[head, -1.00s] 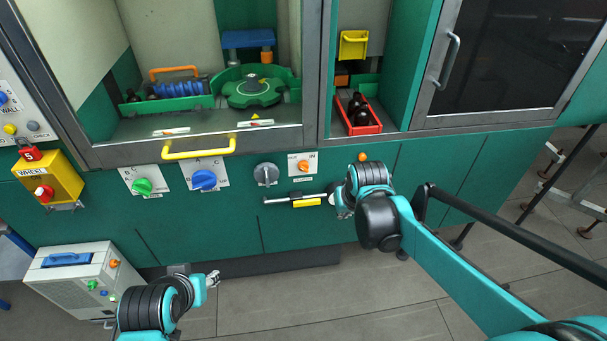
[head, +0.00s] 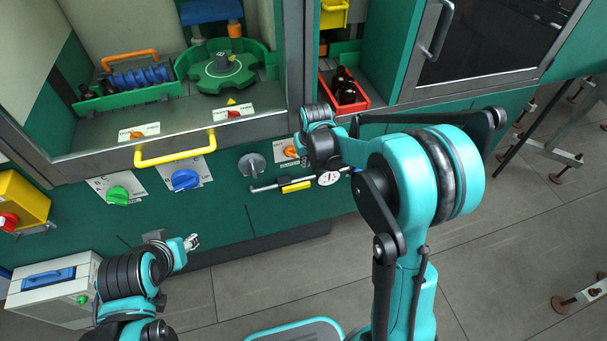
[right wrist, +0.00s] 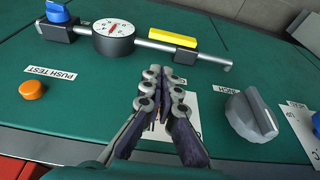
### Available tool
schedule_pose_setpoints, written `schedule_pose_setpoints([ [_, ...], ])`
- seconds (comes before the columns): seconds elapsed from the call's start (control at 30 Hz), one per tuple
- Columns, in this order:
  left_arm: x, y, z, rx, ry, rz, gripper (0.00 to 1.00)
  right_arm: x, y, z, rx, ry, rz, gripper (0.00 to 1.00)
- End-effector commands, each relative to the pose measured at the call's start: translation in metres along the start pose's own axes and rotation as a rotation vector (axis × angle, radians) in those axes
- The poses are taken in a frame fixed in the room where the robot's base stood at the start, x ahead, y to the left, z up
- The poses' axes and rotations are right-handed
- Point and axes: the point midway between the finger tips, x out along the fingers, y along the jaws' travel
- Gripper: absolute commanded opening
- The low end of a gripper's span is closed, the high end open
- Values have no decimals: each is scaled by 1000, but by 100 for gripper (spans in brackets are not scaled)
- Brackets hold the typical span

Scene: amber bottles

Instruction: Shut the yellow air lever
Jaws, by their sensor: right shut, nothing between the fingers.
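The yellow lever (head: 297,186) sits on a grey pipe low on the green panel, lying along the pipe. It also shows at the top of the right wrist view (right wrist: 172,38), beside a round white-faced gauge (right wrist: 113,38). My right gripper (right wrist: 161,86) is shut and empty, apart from the lever, over a white label plate. In the head view its fingers are mostly hidden by my own wrist near the orange knob (head: 291,152). My left gripper (head: 191,242) hangs low at the left, far from the lever; its finger opening is too small to judge.
A grey knob (head: 252,165) is left of the plate, with blue (head: 185,180) and green (head: 118,195) knobs further left. A yellow handle (head: 175,150) projects above them. A red crate (head: 349,105) holds dark bottles. In the wrist view an orange button (right wrist: 32,89) is at left.

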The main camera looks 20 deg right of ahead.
Motion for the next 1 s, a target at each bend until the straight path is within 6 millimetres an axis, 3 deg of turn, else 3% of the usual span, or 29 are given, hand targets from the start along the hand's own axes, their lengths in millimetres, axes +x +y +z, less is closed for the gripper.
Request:
schedule_pose_setpoints([
  [0.17, 8, 0, 6, 0, 0, 0, 40, 24, 0, 1, 0, 0, 0, 0],
  [0.6, 38, 0, 27, 0, 0, 0, 40, 114, 0, 4, 0, 0, 0, 0],
  [0.8, 44, 0, 32, 0, 0, 0, 40, 133, 0, 10, 0, 0, 0, 0],
  [1.0, 45, 0, 32, 0, 0, 0, 40, 136, 0, 12, 0, 0, 0, 0],
])
